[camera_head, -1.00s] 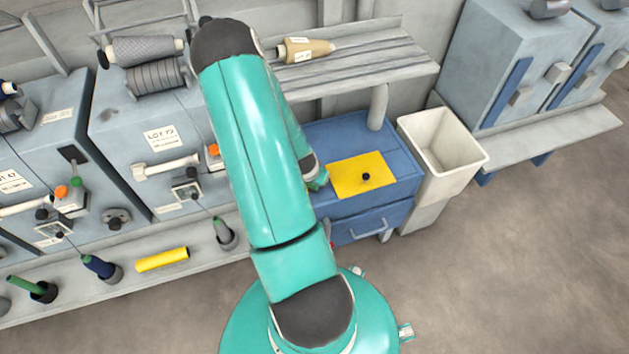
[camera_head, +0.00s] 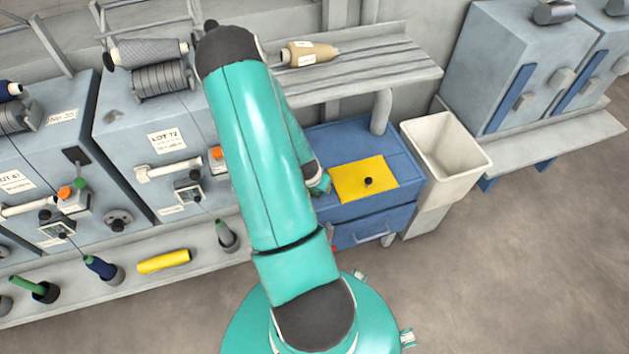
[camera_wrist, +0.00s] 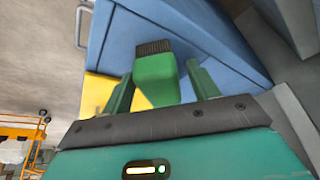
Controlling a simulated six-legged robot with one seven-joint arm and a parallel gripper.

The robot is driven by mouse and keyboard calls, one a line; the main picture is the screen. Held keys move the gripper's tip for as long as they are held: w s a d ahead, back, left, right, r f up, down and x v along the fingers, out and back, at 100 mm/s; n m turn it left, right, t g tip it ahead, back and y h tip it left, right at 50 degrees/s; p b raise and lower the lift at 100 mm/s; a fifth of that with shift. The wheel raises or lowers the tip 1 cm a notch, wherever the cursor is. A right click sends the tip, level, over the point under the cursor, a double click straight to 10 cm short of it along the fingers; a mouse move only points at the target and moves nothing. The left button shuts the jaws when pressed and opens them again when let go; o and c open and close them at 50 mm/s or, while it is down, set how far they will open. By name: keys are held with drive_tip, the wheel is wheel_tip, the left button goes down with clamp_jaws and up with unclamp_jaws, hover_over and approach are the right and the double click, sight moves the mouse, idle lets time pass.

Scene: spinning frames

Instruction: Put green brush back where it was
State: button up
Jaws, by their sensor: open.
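The green brush (camera_wrist: 155,82), with dark bristles (camera_wrist: 153,47), shows in the wrist view between the two fingers of my gripper (camera_wrist: 161,73). The fingers are apart, with a visible gap on each side of the brush. The brush is over or on the blue cabinet (camera_wrist: 200,35); I cannot tell if it touches the top. In the head view my gripper is mostly hidden behind my arm, beside the yellow mat (camera_head: 350,188) on the cabinet. A small green part shows there, and I cannot tell if it is brush or finger.
A pale bin (camera_head: 448,160) stands right of the cabinet. A slatted shelf (camera_head: 385,70) with a tan cone (camera_head: 310,53) is behind. Spinning machines and bobbins line the left. The floor at right is clear.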

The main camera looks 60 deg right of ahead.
drive_tip(key=v, duration=1.1)
drive_tip(key=shift+a+r, duration=0.15)
drive_tip(key=shift+r, duration=0.25)
